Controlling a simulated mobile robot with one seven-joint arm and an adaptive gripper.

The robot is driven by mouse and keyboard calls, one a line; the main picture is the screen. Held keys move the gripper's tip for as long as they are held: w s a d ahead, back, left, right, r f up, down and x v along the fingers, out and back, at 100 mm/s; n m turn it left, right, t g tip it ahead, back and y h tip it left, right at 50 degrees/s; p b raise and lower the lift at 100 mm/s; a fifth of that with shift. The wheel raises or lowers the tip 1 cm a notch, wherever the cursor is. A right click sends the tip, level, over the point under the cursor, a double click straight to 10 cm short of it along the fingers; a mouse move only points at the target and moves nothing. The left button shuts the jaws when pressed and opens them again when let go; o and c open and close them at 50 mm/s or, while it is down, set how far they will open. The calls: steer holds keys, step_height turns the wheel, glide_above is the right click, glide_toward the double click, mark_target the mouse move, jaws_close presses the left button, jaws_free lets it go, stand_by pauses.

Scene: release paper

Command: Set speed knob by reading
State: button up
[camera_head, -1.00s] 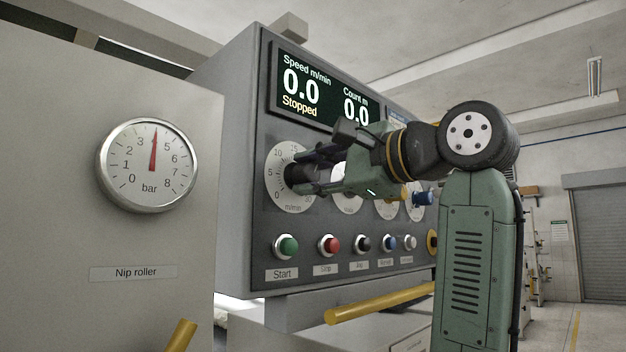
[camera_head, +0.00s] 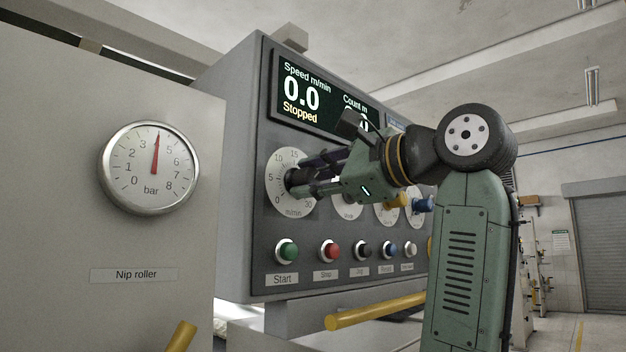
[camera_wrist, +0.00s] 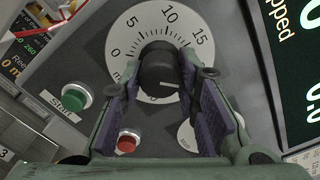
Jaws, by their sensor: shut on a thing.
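The speed knob (camera_wrist: 157,66) is black and sits at the centre of a white dial (camera_wrist: 143,28) marked 0, 5, 10 and 15 in the wrist view. My gripper (camera_wrist: 164,82) is shut on it, one finger on each side. A short white mark shows on the knob, pointing right in the wrist view; the scale there is hidden by a finger, so I cannot read its setting. In the head view the dial (camera_head: 281,165) is partly behind my gripper (camera_head: 296,184). The display (camera_head: 303,92) reads Speed 0.0 m/min, Stopped; the count is partly covered.
Below the dial are a green Start button (camera_head: 288,251), a red button (camera_head: 329,251) and several others. Further dials stand to the right, partly behind my arm. A Nip roller gauge (camera_head: 150,168) on the left reads about 4 bar. A yellow bar (camera_head: 380,307) runs below the panel.

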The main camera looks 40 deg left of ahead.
steer(key=o, duration=1.2)
steer(key=shift+c, duration=0.2)
steer(key=d, duration=1.2)
steer(key=shift+s, duration=0.45)
